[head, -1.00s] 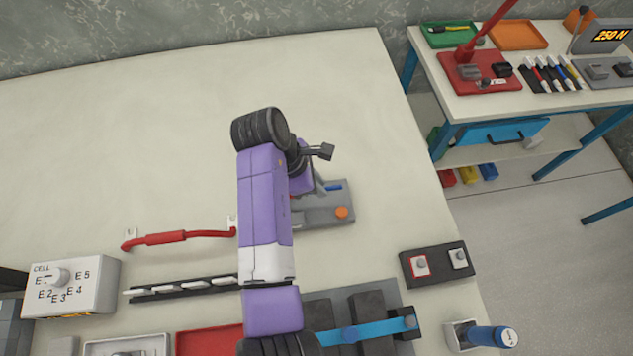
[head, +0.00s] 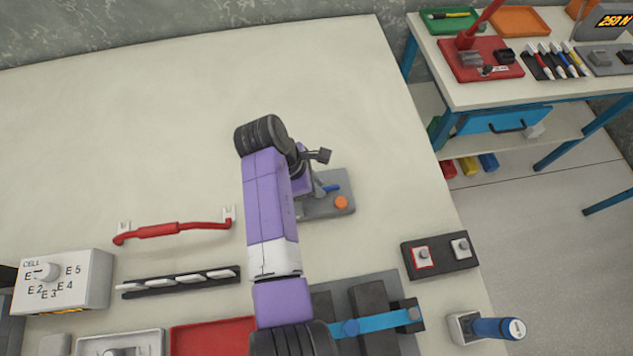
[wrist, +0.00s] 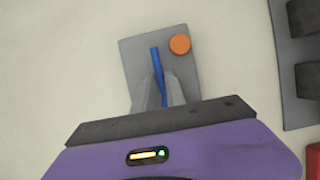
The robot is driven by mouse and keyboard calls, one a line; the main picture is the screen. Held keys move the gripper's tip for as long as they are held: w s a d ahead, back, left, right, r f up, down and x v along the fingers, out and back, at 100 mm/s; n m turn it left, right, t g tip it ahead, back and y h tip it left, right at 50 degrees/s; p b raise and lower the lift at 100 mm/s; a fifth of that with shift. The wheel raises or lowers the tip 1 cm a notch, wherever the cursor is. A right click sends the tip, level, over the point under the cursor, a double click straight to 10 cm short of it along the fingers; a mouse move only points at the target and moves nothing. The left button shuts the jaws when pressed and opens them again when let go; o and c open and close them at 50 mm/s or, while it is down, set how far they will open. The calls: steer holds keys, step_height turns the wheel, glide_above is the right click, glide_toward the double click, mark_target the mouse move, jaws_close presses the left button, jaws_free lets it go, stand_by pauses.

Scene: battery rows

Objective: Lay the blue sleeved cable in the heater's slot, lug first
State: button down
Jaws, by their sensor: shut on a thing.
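The heater is a grey plate (head: 322,206) with an orange round knob (head: 341,202), right of my arm in the head view. The heater plate (wrist: 134,52) and orange knob (wrist: 180,44) also show in the wrist view. The blue sleeved cable (wrist: 157,66) runs up from between my gripper's fingers (wrist: 158,92) and overlaps the plate. In the head view a short piece of the blue cable (head: 331,188) shows over the plate. My gripper is shut on it. The slot, the lug and the cable's contact with the plate cannot be made out.
A dark strip with white pieces (head: 180,283), a CELL box (head: 63,283) and a dark two-button block (head: 440,255) stand nearer. The back of the table (head: 130,130) is clear.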

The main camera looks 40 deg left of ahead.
steer(key=shift+f, duration=0.1)
steer(key=c, duration=1.3)
jaws_free()
steer(key=shift+b+v, duration=0.3)
steer(key=shift+v, duration=3.6)
